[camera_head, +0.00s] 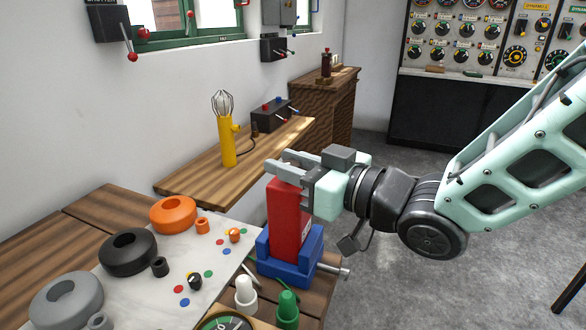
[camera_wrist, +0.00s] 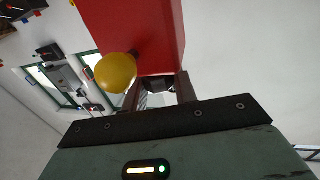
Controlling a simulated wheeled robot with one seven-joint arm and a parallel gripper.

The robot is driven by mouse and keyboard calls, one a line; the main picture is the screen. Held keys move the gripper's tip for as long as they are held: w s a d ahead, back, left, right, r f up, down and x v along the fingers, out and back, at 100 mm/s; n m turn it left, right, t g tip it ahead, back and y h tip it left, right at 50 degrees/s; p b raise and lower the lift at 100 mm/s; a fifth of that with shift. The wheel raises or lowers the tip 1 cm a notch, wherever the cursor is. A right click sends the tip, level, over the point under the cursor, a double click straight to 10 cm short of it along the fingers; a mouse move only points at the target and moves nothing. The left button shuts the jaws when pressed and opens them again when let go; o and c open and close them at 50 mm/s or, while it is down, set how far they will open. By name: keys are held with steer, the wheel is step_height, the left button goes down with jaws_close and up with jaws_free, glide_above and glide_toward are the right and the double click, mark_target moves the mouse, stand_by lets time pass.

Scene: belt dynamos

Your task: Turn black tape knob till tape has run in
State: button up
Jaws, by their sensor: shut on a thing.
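A black tape roll (camera_head: 127,252) lies on the white board (camera_head: 140,293), with a small black cylinder (camera_head: 160,267) beside it. A black knob (camera_head: 195,282) with a pale mark sits further right on the board, near red, blue and green dots. The tape's own strip cannot be made out. My gripper (camera_head: 288,168) is away from the knob, shut on the top of a tall red block (camera_head: 286,220). The block stands upright in a blue vise (camera_head: 290,268). In the wrist view the red block (camera_wrist: 140,30) runs up between the fingers, with a yellow ball (camera_wrist: 116,72) beside it.
An orange roll (camera_head: 173,214) and a grey roll (camera_head: 67,300) flank the black one; an orange knob (camera_head: 235,235) is near. White (camera_head: 246,293) and green (camera_head: 287,310) bottle-like pieces stand before the vise.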

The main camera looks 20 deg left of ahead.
steer(key=shift+n+g, duration=0.4)
steer(key=shift+g, duration=0.2)
steer(key=o, duration=1)
steer(key=shift+c, duration=0.2)
steer(key=b+v, duration=0.4)
steer(key=v, duration=1.3)
steer(key=shift+d+f, duration=0.2)
